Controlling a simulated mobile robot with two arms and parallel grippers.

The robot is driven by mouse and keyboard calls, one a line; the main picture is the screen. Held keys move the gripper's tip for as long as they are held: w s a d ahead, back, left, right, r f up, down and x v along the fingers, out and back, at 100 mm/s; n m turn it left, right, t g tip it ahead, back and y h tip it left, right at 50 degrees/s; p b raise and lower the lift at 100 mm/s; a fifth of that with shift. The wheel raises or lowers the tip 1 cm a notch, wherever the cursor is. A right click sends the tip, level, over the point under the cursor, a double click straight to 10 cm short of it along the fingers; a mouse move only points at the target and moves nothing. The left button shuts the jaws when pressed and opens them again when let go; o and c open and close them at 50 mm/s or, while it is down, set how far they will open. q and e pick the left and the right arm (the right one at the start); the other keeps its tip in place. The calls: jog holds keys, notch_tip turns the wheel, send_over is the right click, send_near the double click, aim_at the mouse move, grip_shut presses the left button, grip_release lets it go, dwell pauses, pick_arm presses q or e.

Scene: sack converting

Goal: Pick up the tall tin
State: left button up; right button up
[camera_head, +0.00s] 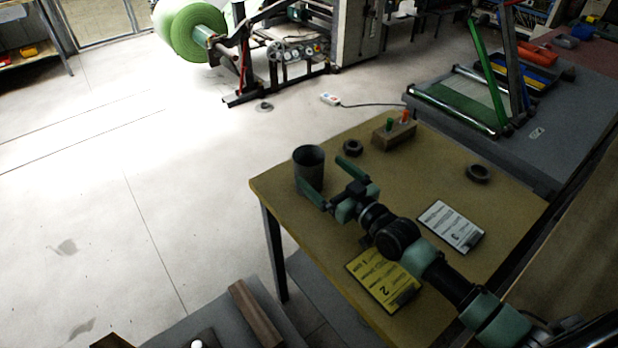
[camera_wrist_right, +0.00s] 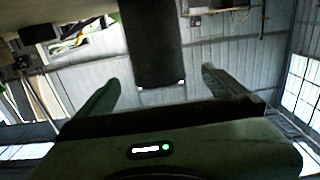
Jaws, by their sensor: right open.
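The tall tin (camera_head: 310,162) is a dark grey open-topped cylinder standing upright near the far left corner of the tan table (camera_head: 410,170). My right gripper (camera_head: 322,172) is open, low over the table, its fingers pointing at the tin. One finger covers part of the tin's lower side in the head view. In the right wrist view the tin (camera_wrist_right: 150,45) shows as a dark block in the gap between the two fingers of the gripper (camera_wrist_right: 160,78). I cannot tell whether either finger touches it. My left gripper is not in view.
A dark ring (camera_head: 353,146) and a block with green and red knobs (camera_head: 394,131) are behind the gripper. Another ring (camera_head: 479,173) lies at the right. A white card (camera_head: 451,226) and a yellow card (camera_head: 383,280) lie by my arm. The table edge is close to the tin.

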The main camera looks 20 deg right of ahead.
aim_at(300, 151)
jog(key=x, duration=0.7)
jog(key=shift+d+p, duration=0.15)
jog(key=shift+p, duration=0.15)
jog(key=c, duration=1.9)
